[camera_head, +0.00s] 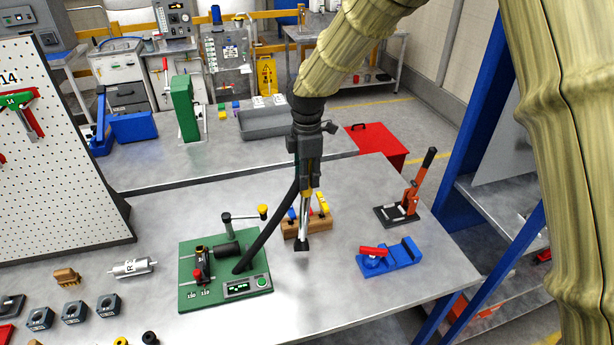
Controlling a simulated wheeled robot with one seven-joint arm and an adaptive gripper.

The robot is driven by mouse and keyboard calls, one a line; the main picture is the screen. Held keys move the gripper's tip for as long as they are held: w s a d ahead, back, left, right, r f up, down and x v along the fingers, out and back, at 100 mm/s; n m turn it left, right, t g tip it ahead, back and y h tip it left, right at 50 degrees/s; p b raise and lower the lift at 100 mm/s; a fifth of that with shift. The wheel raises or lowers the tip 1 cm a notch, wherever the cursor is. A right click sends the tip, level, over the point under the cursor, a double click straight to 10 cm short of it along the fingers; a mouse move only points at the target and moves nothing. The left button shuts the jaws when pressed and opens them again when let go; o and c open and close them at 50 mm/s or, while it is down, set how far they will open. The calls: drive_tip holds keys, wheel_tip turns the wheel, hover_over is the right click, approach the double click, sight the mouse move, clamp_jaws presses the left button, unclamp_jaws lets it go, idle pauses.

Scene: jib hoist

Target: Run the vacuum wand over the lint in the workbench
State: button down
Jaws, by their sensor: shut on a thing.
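My gripper (308,182) points down over the middle of the workbench (330,290). It is shut on the vacuum wand (305,218), a thin metallic tube with a small dark nozzle (302,244) at its lower end. The wand hangs nearly upright; I cannot tell whether the nozzle touches the bench top. I cannot make out any lint on the bench.
A green fixture plate (215,298) stands left of the nozzle. A wooden block with coloured tools (318,226) is right behind it. A blue vise (400,257) and an orange lever press (410,200) stand right. A pegboard (60,150) rises at left. Bench front centre is clear.

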drive_tip(key=shift+r+p, duration=1)
drive_tip(key=shift+r, duration=2.4)
